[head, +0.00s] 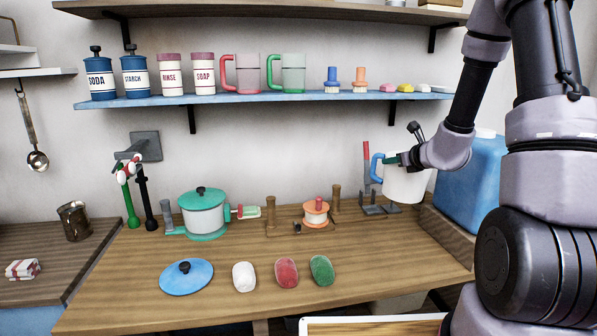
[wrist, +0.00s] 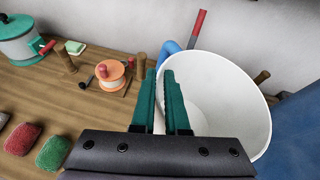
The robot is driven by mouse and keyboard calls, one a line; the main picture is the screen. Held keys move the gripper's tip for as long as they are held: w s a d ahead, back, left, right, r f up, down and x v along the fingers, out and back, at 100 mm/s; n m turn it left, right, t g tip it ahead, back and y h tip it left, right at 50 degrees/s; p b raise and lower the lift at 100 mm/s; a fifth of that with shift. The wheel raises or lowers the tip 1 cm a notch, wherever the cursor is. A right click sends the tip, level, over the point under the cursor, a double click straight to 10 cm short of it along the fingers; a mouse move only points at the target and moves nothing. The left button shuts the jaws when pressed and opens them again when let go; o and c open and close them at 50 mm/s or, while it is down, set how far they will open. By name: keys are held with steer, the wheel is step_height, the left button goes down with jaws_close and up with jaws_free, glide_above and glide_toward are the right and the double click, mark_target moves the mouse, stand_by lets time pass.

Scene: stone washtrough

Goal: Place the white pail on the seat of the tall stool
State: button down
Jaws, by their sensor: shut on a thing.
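The white pail (head: 405,186) has a blue handle (head: 376,168) on its left side. My gripper (head: 394,160) is shut on the pail's rim and holds the pail upright near the right end of the wooden counter. In the wrist view the open mouth of the white pail (wrist: 235,95) faces the camera and looks empty. There the green fingers of my gripper (wrist: 161,100) straddle its near left wall. I cannot make out the tall stool for certain. A light wood surface with a white edge (head: 375,327) is cut off at the bottom of the head view.
The wooden counter (head: 215,265) holds a lidded pot (head: 203,215), a blue lid (head: 187,277), several soap-like blocks (head: 287,272), an orange reel (head: 316,214) and upright pegs. A blue container (head: 475,178) stands right of the pail. A blue shelf (head: 270,98) runs above.

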steer(key=s+a+f+n+g+y, duration=0.1)
steer(key=a+f+n+g+y, duration=0.25)
steer(key=a, duration=0.45)
steer(key=s+a+f+n+g+y, duration=0.2)
steer(key=a+f+n, duration=0.15)
steer(key=a, duration=0.45)
steer(key=s+a+f+n+g+y, duration=0.1)
steer(key=a+f+n+g+y, duration=0.2)
steer(key=a, duration=0.5)
step_height(320, 180, down, 10)
steer(key=a+n, duration=0.1)
steer(key=shift+s+a, duration=0.15)
steer(key=shift+s, duration=0.15)
steer(key=c, duration=0.9)
jaws_free()
steer(key=shift+r, duration=0.1)
